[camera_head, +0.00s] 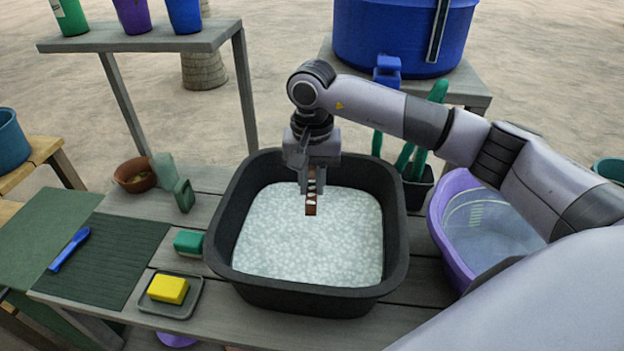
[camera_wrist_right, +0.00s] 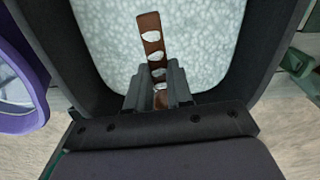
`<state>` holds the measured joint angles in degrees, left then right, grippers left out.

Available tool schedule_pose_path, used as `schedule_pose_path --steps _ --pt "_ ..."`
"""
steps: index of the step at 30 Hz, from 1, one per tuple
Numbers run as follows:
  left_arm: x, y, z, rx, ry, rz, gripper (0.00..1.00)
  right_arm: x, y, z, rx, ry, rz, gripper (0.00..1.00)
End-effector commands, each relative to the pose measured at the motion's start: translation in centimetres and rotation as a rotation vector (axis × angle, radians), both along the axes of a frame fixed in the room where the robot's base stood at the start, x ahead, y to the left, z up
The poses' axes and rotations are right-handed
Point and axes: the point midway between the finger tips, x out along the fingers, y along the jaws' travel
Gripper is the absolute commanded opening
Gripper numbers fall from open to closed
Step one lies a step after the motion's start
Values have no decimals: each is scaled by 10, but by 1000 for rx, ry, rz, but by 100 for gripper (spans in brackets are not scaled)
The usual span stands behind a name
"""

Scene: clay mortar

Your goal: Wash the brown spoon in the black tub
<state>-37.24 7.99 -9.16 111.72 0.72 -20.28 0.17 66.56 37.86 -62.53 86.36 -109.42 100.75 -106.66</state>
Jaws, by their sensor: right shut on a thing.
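The black tub (camera_head: 392,255) stands on the wooden bench and is full of white, foamy water (camera_head: 300,245). My right gripper (camera_head: 312,185) is over the tub, pointing down, shut on the brown spoon (camera_head: 311,206). In the right wrist view the spoon (camera_wrist_right: 151,40) sticks out past the fingers (camera_wrist_right: 158,88), with several white foam patches on it. The lower end of the spoon is at or close above the foam; I cannot tell whether it touches. Its bowl is not clearly visible. My left gripper is not in view.
A purple basin (camera_head: 440,215) with clear liquid stands right of the tub. To the left are a green sponge (camera_head: 188,242), yellow soap (camera_head: 168,289) on a dish, and a dark ribbed mat (camera_head: 105,265) with a blue utensil (camera_head: 70,250). A cactus pot (camera_head: 418,187) stands behind right.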

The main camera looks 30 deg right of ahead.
Motion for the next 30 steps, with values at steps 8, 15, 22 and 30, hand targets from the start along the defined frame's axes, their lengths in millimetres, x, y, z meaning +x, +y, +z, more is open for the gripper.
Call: schedule_pose_path --steps 8,15,22,30 --pt "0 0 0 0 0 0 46 0 0 0 0 0 0 0" --pt "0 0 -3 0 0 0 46 4 0 25 1 -6 0 0" --pt "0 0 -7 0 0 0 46 3 0 74 0 -6 2 0" --pt "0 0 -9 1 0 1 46 0 0 100 -1 -1 -1 0"
